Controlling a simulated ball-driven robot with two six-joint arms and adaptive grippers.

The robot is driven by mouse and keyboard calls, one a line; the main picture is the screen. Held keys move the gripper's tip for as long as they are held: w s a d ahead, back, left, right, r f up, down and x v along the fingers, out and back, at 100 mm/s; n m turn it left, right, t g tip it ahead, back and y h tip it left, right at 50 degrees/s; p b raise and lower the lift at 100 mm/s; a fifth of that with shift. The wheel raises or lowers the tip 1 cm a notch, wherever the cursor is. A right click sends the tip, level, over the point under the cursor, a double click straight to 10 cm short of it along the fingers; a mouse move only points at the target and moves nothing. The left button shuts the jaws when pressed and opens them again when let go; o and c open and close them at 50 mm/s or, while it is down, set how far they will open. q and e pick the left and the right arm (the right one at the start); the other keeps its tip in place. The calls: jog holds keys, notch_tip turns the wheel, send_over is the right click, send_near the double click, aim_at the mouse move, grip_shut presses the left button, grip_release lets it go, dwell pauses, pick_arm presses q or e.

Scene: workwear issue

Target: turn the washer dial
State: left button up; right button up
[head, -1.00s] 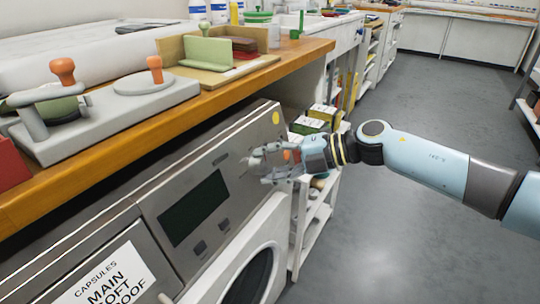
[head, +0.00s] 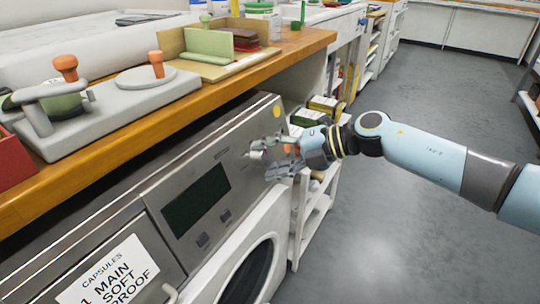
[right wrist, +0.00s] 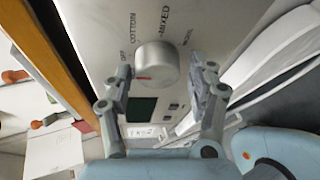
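The washer dial (right wrist: 156,67) is a round silver knob with a red mark on its left side. It sits on the washer's grey panel, with lettering such as COTTON and MIXED around it. My right gripper (right wrist: 161,72) is open, with one finger on each side of the dial and a visible gap on both sides. In the head view my right gripper (head: 259,163) is at the right end of the washer panel (head: 232,139) and largely hides the dial. My left gripper is not in view.
The panel has a dark display (head: 196,200) and a white capsule label (head: 108,278). A wooden counter (head: 150,128) overhangs it, carrying a grey device with orange knobs (head: 66,64). White shelves (head: 318,212) stand right of the washer. The floor (head: 400,210) at right is clear.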

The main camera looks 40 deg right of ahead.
jog(key=shift+o, duration=0.4)
jog(key=shift+r, duration=0.1)
jog(key=shift+d, duration=0.1)
jog(key=v, duration=1.2)
